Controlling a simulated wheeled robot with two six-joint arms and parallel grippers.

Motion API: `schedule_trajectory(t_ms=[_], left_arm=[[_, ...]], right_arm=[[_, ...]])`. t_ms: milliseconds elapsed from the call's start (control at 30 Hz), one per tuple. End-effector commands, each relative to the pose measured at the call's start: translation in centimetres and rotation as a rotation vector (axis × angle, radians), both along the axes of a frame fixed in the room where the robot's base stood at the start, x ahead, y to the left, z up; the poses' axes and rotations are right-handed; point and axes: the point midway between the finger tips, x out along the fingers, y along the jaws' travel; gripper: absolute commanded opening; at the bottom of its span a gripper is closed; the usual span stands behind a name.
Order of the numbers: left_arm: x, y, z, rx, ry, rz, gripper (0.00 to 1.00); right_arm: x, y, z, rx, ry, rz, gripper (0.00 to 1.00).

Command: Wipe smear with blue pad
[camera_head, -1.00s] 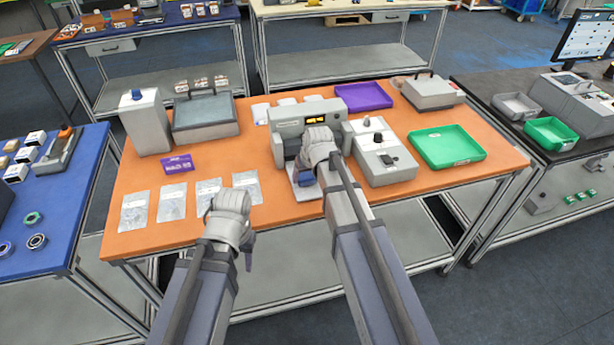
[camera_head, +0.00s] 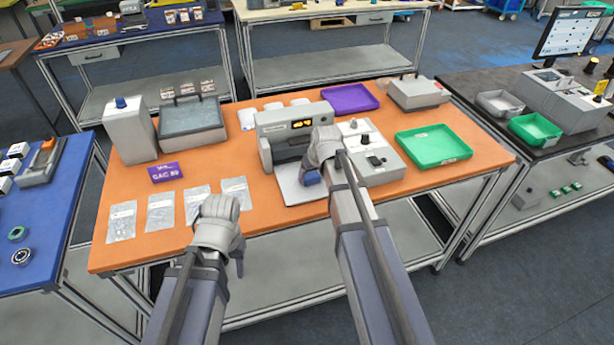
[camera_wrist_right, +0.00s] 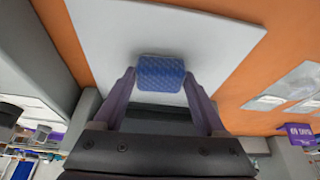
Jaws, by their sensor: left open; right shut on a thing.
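My right gripper (camera_wrist_right: 160,88) is shut on the blue pad (camera_wrist_right: 161,73), a small textured block held between its two fingertips. In the head view my right gripper (camera_head: 312,177) is over the right part of a pale flat plate (camera_head: 290,190) in front of a grey machine with a lit display. The plate (camera_wrist_right: 110,30) fills much of the right wrist view behind the pad. I cannot tell whether the pad touches it. No smear can be made out on the visible plate surface. My left gripper (camera_head: 238,262) is open and empty at the table's front edge, its fingers mostly hidden.
The grey machine (camera_head: 282,125) stands behind the plate, with a control box (camera_head: 383,172) close on the right. Several clear bags (camera_head: 160,212) lie left of the plate. A green tray (camera_head: 435,146) and a purple tray (camera_head: 348,98) lie further right and back.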

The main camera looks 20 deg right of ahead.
Motion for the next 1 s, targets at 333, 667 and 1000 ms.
schedule_trajectory(t_ms=[333, 667, 1000], left_arm=[[0.0, 0.0, 0.0, 0.0, 0.0, 0.0, 0.45], [0.0, 0.0, -0.1, 0.0, 0.0, 0.0, 0.45], [0.0, 0.0, -0.2, 0.0, 0.0, 0.0, 0.45]], right_arm=[[0.0, -1.8, 0.0, 0.0, 0.001, 0.0, 0.29], [0.1, -3.3, -0.1, 0.001, 0.001, -0.002, 0.29], [0.1, -5.4, -0.2, -0.002, 0.002, -0.001, 0.29]])
